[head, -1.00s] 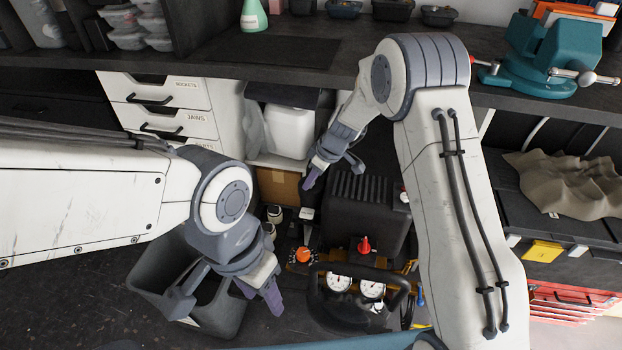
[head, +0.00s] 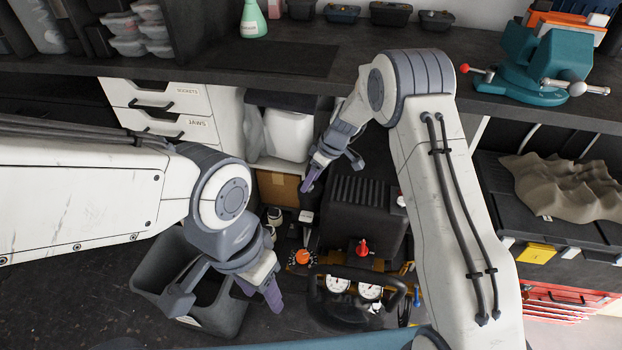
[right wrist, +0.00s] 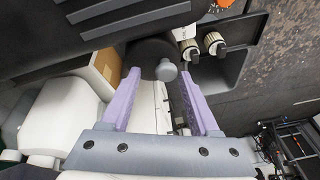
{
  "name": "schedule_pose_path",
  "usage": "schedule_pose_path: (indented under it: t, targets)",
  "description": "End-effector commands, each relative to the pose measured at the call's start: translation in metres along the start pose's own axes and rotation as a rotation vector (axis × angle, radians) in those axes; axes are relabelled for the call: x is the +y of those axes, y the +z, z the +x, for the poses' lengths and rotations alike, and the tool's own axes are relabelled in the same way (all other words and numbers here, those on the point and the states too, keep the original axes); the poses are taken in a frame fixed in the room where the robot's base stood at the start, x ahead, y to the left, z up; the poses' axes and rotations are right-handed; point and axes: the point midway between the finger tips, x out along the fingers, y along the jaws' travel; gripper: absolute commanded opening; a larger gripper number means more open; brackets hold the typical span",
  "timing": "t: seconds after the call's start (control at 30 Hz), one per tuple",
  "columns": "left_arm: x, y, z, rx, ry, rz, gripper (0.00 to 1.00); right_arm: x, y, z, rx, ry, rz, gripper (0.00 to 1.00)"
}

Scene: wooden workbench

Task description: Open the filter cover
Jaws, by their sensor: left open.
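In the right wrist view, a dark round cover (right wrist: 148,54) with a light grey knob (right wrist: 166,71) sits on the side of a black ribbed machine (right wrist: 125,22); it looks like the filter cover. My right gripper (right wrist: 158,76) is open, with its purple fingers on either side of the knob; I cannot tell whether they touch it. In the head view, my right gripper (head: 308,180) is at the left side of the black machine (head: 362,215), and the cover is not clearly visible. My left gripper (head: 262,294) is open and empty, in front of the machine to the left.
A red knob (head: 362,246), an orange knob (head: 302,257) and gauges (head: 338,284) are at the machine's front. A grey bin (head: 160,262) stands below my left arm. The workbench (head: 285,65) overhangs behind. A cardboard box (head: 278,188) and white container (head: 288,132) are close to my right gripper.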

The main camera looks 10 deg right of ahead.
Motion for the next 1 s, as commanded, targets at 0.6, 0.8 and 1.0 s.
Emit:
schedule_pose_path:
  t: [0.6,0.8,1.0]
  targets:
    - [0.0,0.0,-0.005,0.0,0.0,0.0,0.5,0.0,-0.001,-0.053,0.003,0.002,0.001,0.61]
    - [0.001,-0.001,-0.008,0.0,0.0,0.0,0.5,0.001,-0.001,-0.088,0.002,0.001,0.001,0.61]
    - [0.001,-0.001,-0.009,0.0,0.0,0.0,0.5,0.0,0.0,-0.103,0.0,0.0,0.001,0.61]
